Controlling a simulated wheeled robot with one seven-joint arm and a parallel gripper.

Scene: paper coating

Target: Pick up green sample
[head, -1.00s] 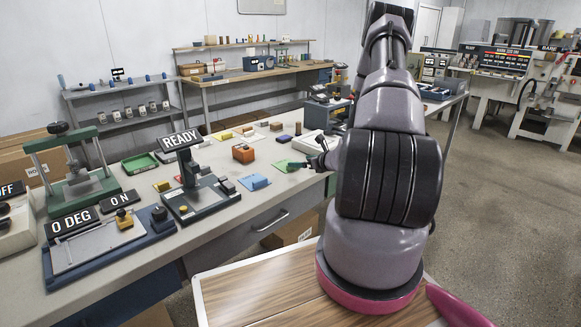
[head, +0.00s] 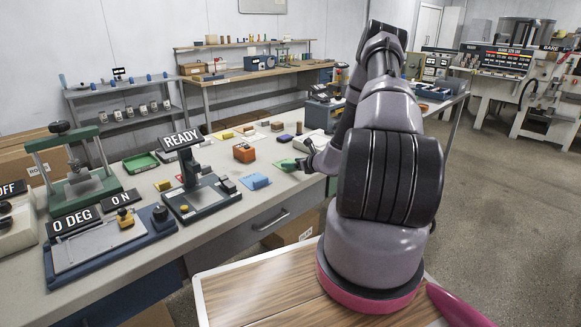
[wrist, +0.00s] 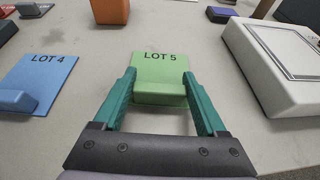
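The green sample (wrist: 160,66) is a flat card marked LOT 5 with a raised green block along its near edge. It lies on the grey bench in the wrist view. My gripper (wrist: 159,78) is open, with one teal finger at each side of the block. The fingers are very close to its sides; I cannot tell whether they touch it. In the head view the green sample (head: 287,163) is partly hidden by my gripper (head: 303,165).
A blue LOT 4 sample (wrist: 42,82) lies to the left. A white device (wrist: 262,65) stands close on the right. An orange block (wrist: 110,10) sits behind. Bare bench lies between the sample and the blue card.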

